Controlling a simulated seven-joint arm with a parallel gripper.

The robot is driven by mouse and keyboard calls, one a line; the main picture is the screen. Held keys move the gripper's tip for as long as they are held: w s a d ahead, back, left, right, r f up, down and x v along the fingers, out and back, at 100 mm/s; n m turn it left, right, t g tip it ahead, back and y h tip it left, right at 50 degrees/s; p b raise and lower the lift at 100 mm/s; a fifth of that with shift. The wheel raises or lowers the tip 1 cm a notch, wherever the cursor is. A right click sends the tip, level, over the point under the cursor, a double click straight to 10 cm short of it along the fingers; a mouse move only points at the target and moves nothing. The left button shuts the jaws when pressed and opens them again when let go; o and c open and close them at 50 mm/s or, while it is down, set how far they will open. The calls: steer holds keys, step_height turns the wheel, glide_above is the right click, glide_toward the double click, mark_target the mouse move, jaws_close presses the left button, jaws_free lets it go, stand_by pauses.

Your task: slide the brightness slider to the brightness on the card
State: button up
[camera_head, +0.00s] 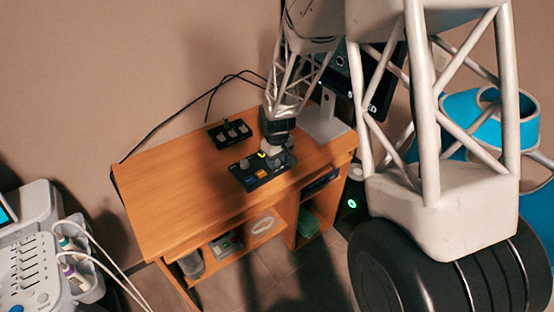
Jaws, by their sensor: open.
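A dark control panel (250,183) lies on the wooden desk, with a grey knob, an orange patch and small blue marks. My gripper (276,156) is directly over its right part and hides some of it. The gripper is open; I cannot tell whether its fingers touch the panel. A yellow mark shows beside the fingers. A second dark box (230,134) with several light knobs and a small green part lies behind, to the left. I cannot make out which control is the brightness slider. I cannot identify the card or read any value.
The desk (165,195) is clear on its left side. A dark monitor (380,85) on a grey stand is at the right, partly behind my arm. Black cables run along the wall. A white console (30,260) with leads stands at lower left.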

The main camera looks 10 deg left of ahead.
jaws_close()
stand_by(0.3)
steer(key=shift+s+a, duration=0.9)
steer(key=shift+s, duration=0.1)
jaws_free()
